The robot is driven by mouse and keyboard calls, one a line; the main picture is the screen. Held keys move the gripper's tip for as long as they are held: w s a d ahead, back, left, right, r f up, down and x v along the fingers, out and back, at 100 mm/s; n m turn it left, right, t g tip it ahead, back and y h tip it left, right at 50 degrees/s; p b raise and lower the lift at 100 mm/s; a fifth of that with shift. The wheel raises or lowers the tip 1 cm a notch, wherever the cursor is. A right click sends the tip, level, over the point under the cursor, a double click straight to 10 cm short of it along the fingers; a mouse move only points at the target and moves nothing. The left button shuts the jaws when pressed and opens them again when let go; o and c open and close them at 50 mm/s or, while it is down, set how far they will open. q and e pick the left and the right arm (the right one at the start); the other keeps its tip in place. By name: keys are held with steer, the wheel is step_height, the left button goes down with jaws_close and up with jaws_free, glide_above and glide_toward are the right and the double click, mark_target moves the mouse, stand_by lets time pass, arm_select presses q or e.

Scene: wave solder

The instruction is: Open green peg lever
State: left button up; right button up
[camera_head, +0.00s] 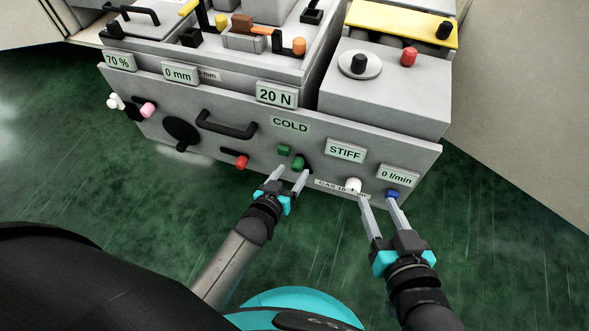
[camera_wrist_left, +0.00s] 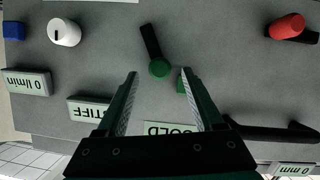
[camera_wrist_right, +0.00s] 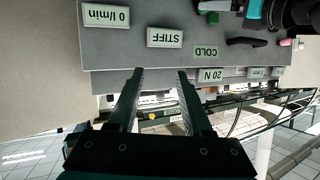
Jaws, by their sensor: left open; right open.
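The green peg lever is a black bar with a round green knob (camera_wrist_left: 160,68) at its end, low on the grey front panel. Its green knob (camera_head: 299,163) also shows in the head view, below the COLD label. My left gripper (camera_head: 292,172) is open in front of the panel, its fingertips on either side of the green knob. In the left wrist view the gripper (camera_wrist_left: 160,76) frames the knob with space at both sides; I cannot tell whether it touches. My right gripper (camera_head: 377,196) is open and empty, low near the panel's right end.
A green square piece (camera_head: 284,150) sits beside the knob. A red-tipped lever (camera_head: 242,161) and black handle (camera_head: 227,126) are to the left. A white knob (camera_head: 353,186) and blue knob (camera_head: 392,194) are by my right gripper. The green floor in front is free.

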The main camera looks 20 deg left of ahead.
arm_select(q)
steer(key=shift+b+x, duration=0.4)
steer(key=shift+x, duration=0.35)
steer(key=shift+w+f+b, duration=0.2)
steer(key=shift+w+b, duration=0.1)
steer(key=shift+w, duration=0.25)
arm_select(e)
steer(key=shift+s+a+r+m+t+y, duration=0.2)
steer(key=shift+a+r+t+y, duration=0.15)
steer(key=shift+a+r+t, duration=0.25)
steer(key=shift+s+a+r+m+t+y, duration=0.15)
steer(key=shift+a+r+t+y, duration=0.2)
steer(key=shift+t, duration=0.45)
arm_select(q)
steer(key=shift+c, duration=0.3)
jaws_close()
